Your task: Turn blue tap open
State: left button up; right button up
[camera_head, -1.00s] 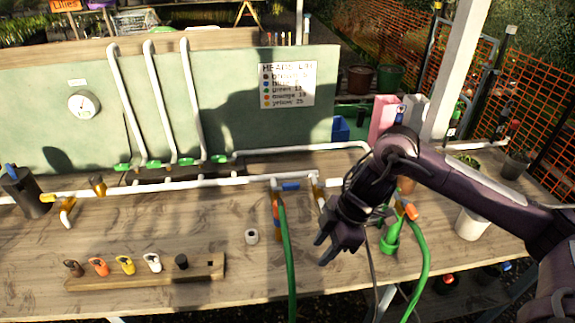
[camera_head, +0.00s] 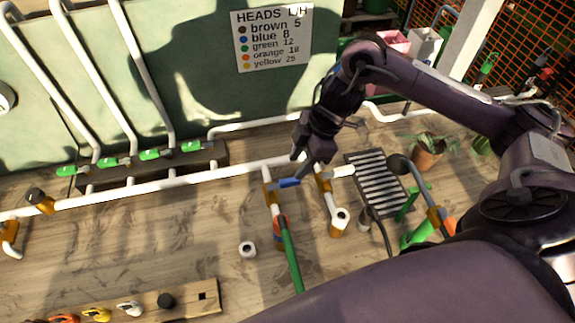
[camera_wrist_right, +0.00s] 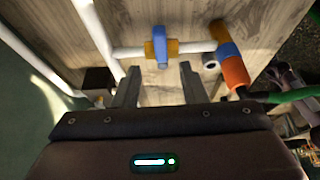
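My right gripper (camera_head: 308,165) is just above and beside the handle in the head view. In the right wrist view its two fingers (camera_wrist_right: 158,82) are apart and empty, with the handle ahead of the gap between them. Contact with the handle does not show. My left gripper is not in view.
A second brass valve (camera_head: 323,182) stands close right of the blue tap. The white main pipe (camera_head: 150,189) runs along the bench. A black drain grate (camera_head: 376,183) lies to the right. A wooden holder (camera_head: 185,302) with several coloured handles is at front left.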

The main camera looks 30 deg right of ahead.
aim_at(288, 180)
jog(key=x, duration=0.2)
jog(key=p+x, duration=0.1)
jog(key=x, duration=0.1)
jog(key=shift+s+a, duration=0.1)
jog(key=shift+s, duration=0.1)
jog(key=shift+x, duration=1)
jog(key=shift+w, duration=0.1)
jog(key=c, duration=0.3)
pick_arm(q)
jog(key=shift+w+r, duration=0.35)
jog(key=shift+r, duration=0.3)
pick_arm(e)
grip_shut()
